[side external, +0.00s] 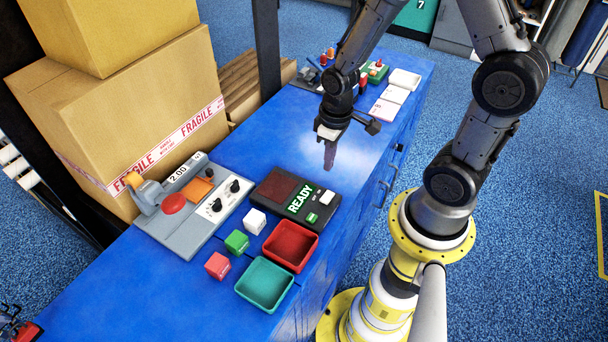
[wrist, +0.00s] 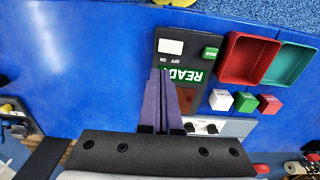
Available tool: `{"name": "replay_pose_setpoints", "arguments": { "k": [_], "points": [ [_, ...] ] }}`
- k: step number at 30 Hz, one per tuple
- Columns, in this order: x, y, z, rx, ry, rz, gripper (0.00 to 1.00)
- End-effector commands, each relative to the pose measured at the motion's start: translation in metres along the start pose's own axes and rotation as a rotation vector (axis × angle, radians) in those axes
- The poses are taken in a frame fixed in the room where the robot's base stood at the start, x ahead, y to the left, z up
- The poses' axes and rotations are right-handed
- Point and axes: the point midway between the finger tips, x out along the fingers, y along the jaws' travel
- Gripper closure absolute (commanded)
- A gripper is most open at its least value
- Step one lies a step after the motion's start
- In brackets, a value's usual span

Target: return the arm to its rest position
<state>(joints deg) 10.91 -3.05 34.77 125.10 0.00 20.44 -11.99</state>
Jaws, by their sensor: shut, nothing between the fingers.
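My gripper (side external: 329,152) hangs over the blue bench, above the clear area behind the READY panel in the side external view. Its fingers are shut together with nothing between them. In the wrist view my gripper (wrist: 168,72) points down as two dark fingers pressed together, and its tips overlap the edge of the READY panel in the picture. I cannot tell its exact height above the bench.
The black READY panel (side external: 299,198), a grey control box (side external: 190,215), red tray (side external: 290,246), teal tray (side external: 264,284) and white, green and red cubes stand on the blue bench (side external: 110,290). Cartons (side external: 130,110) stand at left. White blocks and small items occupy the far end.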

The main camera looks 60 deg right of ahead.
Motion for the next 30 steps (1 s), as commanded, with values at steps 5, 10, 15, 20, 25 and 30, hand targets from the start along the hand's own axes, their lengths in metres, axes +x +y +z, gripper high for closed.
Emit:
{"name": "replay_pose_setpoints", "arguments": {
  "k": [5,10,15,20,25,30],
  "points": [
    [-0.081,-0.011,-0.035,-0.055,0.236,0.039,1.00],
    [-0.171,-0.030,-0.022,-0.076,0.427,0.047,1.00],
    [-0.226,-0.045,0.023,-0.064,0.538,0.029,1.00],
    [-0.238,-0.049,0.066,-0.022,0.532,0.007,1.00],
    [-0.226,-0.049,0.083,0.015,0.446,-0.004,1.00],
    [-0.226,-0.049,0.083,0.022,0.443,-0.005,1.00]
  ]
}}
